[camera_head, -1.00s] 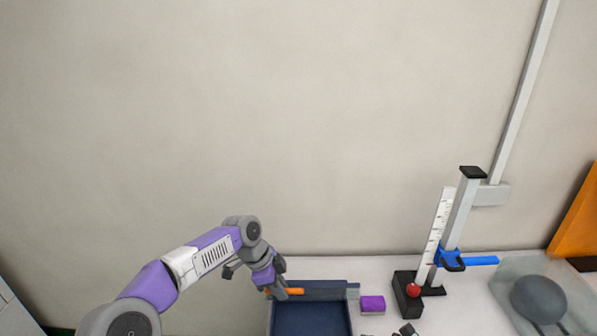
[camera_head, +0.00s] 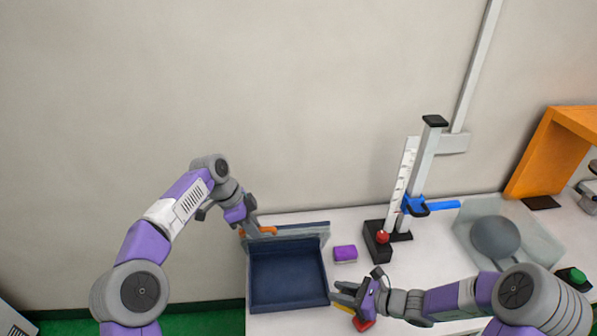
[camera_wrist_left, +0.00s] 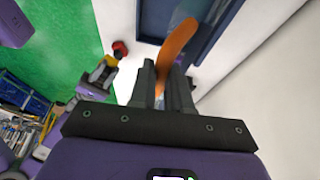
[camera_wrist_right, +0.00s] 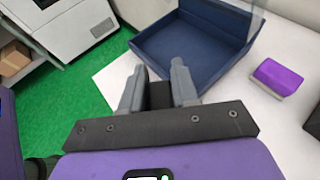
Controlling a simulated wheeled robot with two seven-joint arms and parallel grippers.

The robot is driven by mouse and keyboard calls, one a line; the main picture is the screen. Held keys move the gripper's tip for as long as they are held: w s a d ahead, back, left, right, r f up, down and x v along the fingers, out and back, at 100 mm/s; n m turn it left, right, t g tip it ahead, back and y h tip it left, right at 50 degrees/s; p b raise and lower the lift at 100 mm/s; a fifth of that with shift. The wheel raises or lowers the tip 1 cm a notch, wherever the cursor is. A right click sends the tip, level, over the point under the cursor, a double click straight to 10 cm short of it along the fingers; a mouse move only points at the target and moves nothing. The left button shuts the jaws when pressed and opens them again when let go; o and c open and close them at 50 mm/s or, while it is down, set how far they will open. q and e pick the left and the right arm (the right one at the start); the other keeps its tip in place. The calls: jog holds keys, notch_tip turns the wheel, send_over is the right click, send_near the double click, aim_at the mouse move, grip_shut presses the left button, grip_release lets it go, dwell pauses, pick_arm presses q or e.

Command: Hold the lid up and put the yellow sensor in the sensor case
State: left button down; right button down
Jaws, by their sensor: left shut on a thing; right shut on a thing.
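The sensor case (camera_head: 328,275) is a dark navy open box, empty inside. Its lid (camera_head: 312,229) stands raised along the back edge. My left gripper (camera_head: 257,229) is shut on the lid's orange tab (camera_head: 268,230), which also shows in the left wrist view (camera_wrist_left: 178,44). My right gripper (camera_head: 344,296) is shut at the case's front right, outside its wall. A yellow piece (camera_head: 344,308), apparently the yellow sensor, shows between its fingers, with a red part beside it. In the right wrist view only a dark part (camera_wrist_right: 160,95) shows between the fingers; the rest is hidden.
A purple block (camera_head: 345,254) lies right of the case. Behind it stands the drop tower (camera_head: 421,165) with a black base and red ball (camera_head: 382,238).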

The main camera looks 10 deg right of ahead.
jog(key=s+a+f+n+g, duration=0.1)
jog(key=a+f, duration=0.4)
jog(key=a, duration=0.5)
jog(key=shift+y, duration=0.4)
jog(key=w, duration=0.4)
jog(key=w+f, duration=0.1)
jog(key=w, duration=0.3)
jog(key=w+f, duration=0.1)
jog(key=w, duration=0.3)
jog(key=shift+w+f, duration=0.25)
jog(key=shift+w, duration=0.05)
jog(key=shift+w+f, duration=0.15)
jog(key=shift+f, duration=1.6)
jog(key=shift+f, duration=0.55)
jog(key=c, duration=0.8)
grip_release()
